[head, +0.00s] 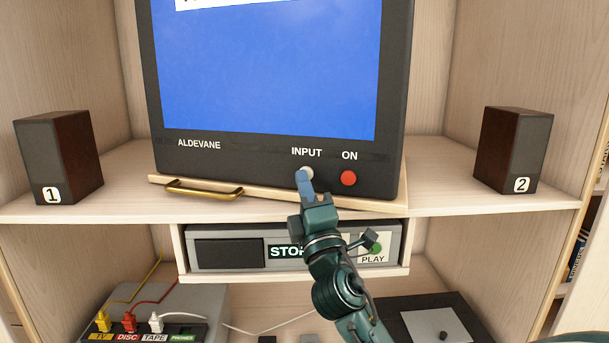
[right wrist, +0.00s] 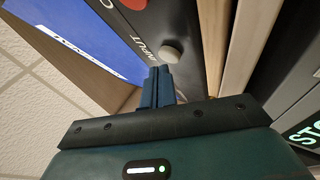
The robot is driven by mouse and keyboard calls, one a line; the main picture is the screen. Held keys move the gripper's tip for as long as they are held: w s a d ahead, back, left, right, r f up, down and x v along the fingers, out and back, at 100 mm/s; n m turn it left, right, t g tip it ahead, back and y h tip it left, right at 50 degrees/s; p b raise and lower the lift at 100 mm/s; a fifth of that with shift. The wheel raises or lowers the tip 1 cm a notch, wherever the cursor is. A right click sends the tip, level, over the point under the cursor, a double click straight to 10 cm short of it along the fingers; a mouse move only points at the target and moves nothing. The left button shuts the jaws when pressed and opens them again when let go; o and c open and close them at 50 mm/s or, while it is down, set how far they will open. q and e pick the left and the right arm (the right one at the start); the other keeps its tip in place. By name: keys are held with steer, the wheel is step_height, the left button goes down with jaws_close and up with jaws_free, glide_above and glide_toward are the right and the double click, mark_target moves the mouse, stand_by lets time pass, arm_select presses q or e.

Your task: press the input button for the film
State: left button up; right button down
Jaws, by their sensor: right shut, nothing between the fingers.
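The television (head: 281,165) stands on the shelf with a plain blue screen and a white strip at its top edge. Its white INPUT button (head: 307,174) sits under the word INPUT, left of the red ON button (head: 348,178). My right gripper (head: 304,177) is shut and empty, its fingertips over the lower left of the INPUT button. In the right wrist view the blue fingertips (right wrist: 160,72) end right beside the pale round INPUT button (right wrist: 172,51). I cannot tell whether they touch it. My left gripper is not in view.
A player (head: 228,253) showing STOP, with a green PLAY button, sits below the television. Speakers 1 (head: 60,157) and 2 (head: 513,150) flank it. A brass handle (head: 204,190) sticks out in front. A cabled switch box (head: 190,300) is lower left, a turntable (head: 432,318) lower right.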

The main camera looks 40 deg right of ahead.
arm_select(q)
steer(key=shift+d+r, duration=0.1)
arm_select(e)
steer(key=s+a, duration=0.3)
steer(key=a, duration=0.1)
steer(key=shift+s+a, duration=0.35)
stand_by(0.6)
steer(key=a+f+m+g+y+p, duration=0.1)
steer(key=a+f+m+g+y, duration=0.15)
steer(key=f, duration=0.75)
steer(key=a+f+m+g+y+p, duration=0.1)
steer(key=a+f+m+g+y, duration=0.2)
steer(key=f, duration=0.8)
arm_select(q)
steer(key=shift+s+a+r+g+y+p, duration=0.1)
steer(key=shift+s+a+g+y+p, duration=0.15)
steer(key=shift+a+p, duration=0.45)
arm_select(e)
steer(key=s+a+f+m+g+y, duration=0.2)
steer(key=s+a+f+m+g, duration=0.1)
steer(key=s+f, duration=0.5)
steer(key=s+a+f+m+g+y, duration=0.3)
steer(key=s+a+f+m+g, duration=0.1)
steer(key=s+f, duration=0.5)
step_height(320, 180, down, 3)
steer(key=shift+a+r, duration=0.2)
steer(key=shift+a, duration=0.7)
